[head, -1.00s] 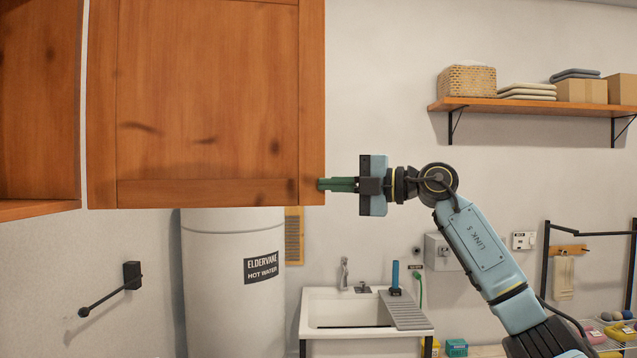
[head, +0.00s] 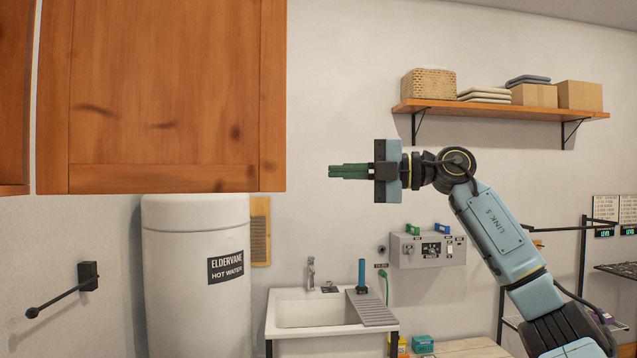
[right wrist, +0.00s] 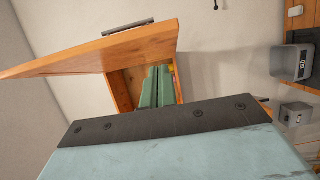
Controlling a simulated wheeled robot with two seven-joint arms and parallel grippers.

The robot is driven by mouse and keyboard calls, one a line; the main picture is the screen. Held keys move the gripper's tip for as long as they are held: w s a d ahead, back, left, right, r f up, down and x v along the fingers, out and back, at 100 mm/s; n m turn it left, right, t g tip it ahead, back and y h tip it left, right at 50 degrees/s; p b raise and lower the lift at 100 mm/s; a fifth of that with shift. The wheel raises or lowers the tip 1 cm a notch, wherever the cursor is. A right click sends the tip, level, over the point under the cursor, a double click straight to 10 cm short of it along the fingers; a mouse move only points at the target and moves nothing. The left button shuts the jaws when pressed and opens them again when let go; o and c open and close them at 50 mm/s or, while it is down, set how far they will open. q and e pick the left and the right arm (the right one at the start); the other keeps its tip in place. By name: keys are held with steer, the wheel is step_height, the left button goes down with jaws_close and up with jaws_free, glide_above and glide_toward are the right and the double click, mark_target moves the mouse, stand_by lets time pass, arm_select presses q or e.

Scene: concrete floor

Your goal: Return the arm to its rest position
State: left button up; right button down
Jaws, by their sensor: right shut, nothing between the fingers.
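My right arm comes in from the lower right in the head view. My right gripper (head: 332,171) points left, its green fingers shut together with nothing between them. It hangs in the air to the right of the wooden cabinet door (head: 165,120), with a clear gap to the door's edge. In the right wrist view the shut green fingers (right wrist: 157,88) show in front of the wooden cabinet, whose open door (right wrist: 110,50) carries a dark handle (right wrist: 127,28). My left gripper is not in view.
Below are a white water heater (head: 195,280) and a sink (head: 315,312). A wall shelf (head: 500,108) with a basket (head: 428,84) and boxes hangs behind the arm. A grey control box (head: 428,250) is on the wall. A metal rack (head: 585,260) stands at the right.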

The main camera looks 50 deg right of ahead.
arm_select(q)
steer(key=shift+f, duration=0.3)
arm_select(e)
steer(key=shift+v, duration=0.85)
steer(key=shift+w, duration=0.15)
